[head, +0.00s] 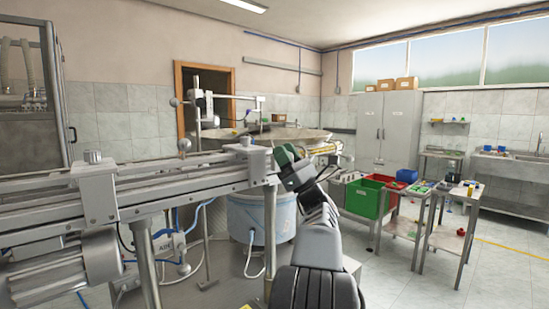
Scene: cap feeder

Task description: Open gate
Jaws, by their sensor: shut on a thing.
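My arm reaches up from the bottom middle of the head view. My gripper (284,156) is at its far end, beside the right end of the metal conveyor rail (150,190). It is shut on a small part there, which I take to be the gate; the jaws and wrist hide most of it. A grey metal block (255,158) sits on the rail end just left of the gripper. I cannot tell from this view how far open the gate is.
The large round feeder bowl (300,132) stands behind the gripper above a blue-grey drum (262,217). To the right are a green bin (366,198), a red bin (395,186) and small tables with loose parts. Clear floor lies at the lower right.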

